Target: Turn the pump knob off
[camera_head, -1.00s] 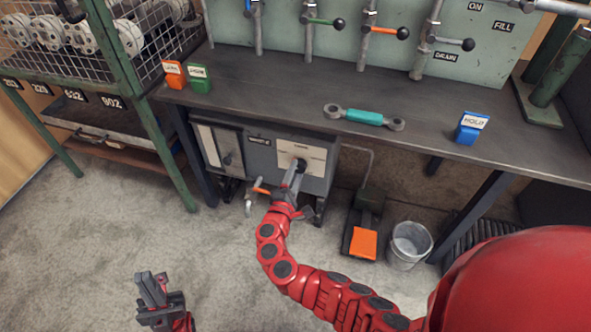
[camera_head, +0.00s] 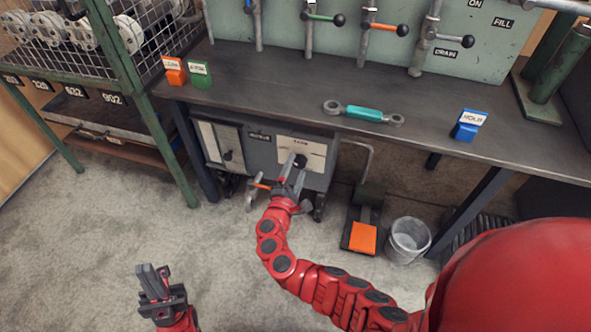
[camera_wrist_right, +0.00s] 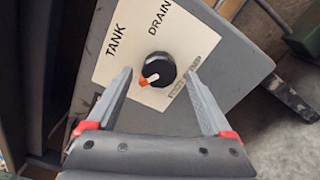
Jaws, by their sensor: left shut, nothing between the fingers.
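The pump knob (camera_wrist_right: 158,69) is round and black with a white and orange pointer. It sits on a white plate (camera_wrist_right: 115,72) marked TANK and DRAIN, with a third label too blurred to read. The pointer's orange end faces lower left in the right wrist view. In the head view, the knob (camera_head: 300,160) is on the grey pump box (camera_head: 262,152) under the bench. My right gripper (camera_wrist_right: 158,88) is open, its fingers on either side of the knob in the picture; I cannot see contact. My left gripper (camera_head: 152,272) is shut and empty above the floor at lower left.
The bench (camera_head: 290,92) overhangs the box. An orange-handled valve (camera_head: 262,186) is close to my right gripper. An orange pedal (camera_head: 363,238) and a bucket (camera_head: 408,238) stand to the right. A green rack (camera_head: 165,130) is at left. Floor in front is clear.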

